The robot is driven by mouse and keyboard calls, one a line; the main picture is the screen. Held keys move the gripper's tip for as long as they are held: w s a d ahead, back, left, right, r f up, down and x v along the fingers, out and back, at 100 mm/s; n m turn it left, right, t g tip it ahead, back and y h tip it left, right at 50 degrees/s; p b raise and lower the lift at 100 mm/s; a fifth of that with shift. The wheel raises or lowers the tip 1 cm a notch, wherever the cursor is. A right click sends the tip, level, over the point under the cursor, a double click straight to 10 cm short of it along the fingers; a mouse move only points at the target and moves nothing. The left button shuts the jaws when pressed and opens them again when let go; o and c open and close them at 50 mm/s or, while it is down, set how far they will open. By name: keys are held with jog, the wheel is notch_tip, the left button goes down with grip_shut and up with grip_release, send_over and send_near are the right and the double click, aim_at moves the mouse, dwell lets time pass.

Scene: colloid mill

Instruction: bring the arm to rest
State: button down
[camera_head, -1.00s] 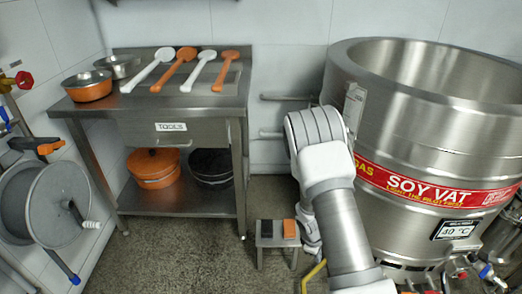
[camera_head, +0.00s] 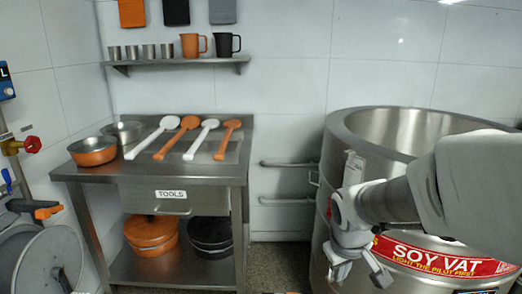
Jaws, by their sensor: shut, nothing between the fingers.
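My arm (camera_head: 445,185) reaches in from the right edge, in front of the steel soy vat (camera_head: 345,135). Its wrist bends down at the left end. My gripper (camera_head: 348,262) hangs there, pointing down in front of the vat's left side. It is shut and holds nothing. I cannot tell its exact gap to the vat wall. The arm hides much of the vat's right side and part of its red label (camera_head: 430,258).
A steel table (camera_head: 105,172) stands left with ladles (camera_head: 205,135), bowls (camera_head: 95,152) and pots (camera_head: 150,232) below. A wall shelf (camera_head: 180,61) holds cups and mugs. A hose reel (camera_head: 45,265) is at lower left.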

jog(key=s+a+r+m+t+y+p, duration=0.1)
jog(key=s+r+m, duration=0.1)
jog(key=s+r, duration=0.45)
jog(key=s+a+r+m+t, duration=0.15)
jog(key=s+r, duration=0.25)
jog(key=s, duration=0.5)
notch_tip(320, 180, up, 20)
jog(key=p, duration=2)
jog(key=shift+w, duration=0.15)
